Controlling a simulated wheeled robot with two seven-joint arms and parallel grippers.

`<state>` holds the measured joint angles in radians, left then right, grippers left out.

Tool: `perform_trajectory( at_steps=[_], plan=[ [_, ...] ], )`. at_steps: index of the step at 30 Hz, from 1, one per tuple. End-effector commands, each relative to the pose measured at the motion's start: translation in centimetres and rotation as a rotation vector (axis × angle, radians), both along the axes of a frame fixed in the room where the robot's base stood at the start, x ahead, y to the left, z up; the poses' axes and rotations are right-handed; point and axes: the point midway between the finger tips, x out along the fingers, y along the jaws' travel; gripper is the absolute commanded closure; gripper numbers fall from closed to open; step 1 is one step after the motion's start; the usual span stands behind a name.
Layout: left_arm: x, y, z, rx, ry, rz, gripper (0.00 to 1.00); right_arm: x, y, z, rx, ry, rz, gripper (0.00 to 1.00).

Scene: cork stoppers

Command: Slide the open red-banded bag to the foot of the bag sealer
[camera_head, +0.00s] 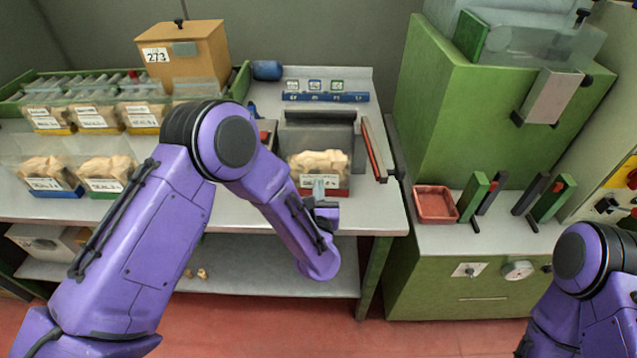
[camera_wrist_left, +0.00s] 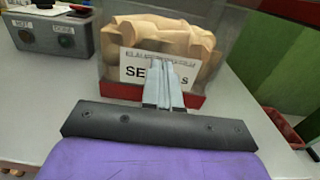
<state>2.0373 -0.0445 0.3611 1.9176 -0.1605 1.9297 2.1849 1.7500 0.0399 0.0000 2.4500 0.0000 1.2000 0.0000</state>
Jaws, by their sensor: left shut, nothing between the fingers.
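The open red-banded bag (camera_head: 320,165) stands upright on the bench, filled with cork pieces, a red band along its bottom. Its white label (camera_wrist_left: 158,70) faces me in the left wrist view. My left gripper (camera_head: 319,184) is shut and empty, its fingertips (camera_wrist_left: 172,72) in front of the label; I cannot tell whether they touch the bag. The bag sealer (camera_head: 320,116), with a dark bar, stands right behind the bag. How far the bag is from the sealer's foot is hidden. My right gripper is out of view.
Several filled bags (camera_head: 105,173) stand at the left of the bench by a green tray (camera_head: 241,80). A long red-edged lever (camera_head: 373,150) is right of the bag. A grey button box (camera_wrist_left: 50,35) stands left of it. A red tray (camera_head: 435,204) sits on the green machine's ledge.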

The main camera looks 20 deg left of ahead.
Motion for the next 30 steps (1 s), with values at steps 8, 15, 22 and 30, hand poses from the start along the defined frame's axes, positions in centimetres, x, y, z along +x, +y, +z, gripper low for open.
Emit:
perform_trajectory(
  at_steps=[8, 15, 22, 30],
  plan=[
    [0.9, 0.3, -0.1, 0.001, 0.001, 0.0, 1.0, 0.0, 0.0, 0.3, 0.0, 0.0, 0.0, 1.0],
    [1.3, 0.5, -0.3, -0.002, 0.002, 0.003, 1.0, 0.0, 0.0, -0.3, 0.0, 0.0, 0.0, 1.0],
    [5.9, 1.9, -1.0, -0.005, -0.001, 0.008, 1.0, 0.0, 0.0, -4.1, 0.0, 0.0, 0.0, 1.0],
    [8.7, 2.6, -0.2, 0.001, 0.001, 0.0, 1.0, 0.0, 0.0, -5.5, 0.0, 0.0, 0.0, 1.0]
  ],
)
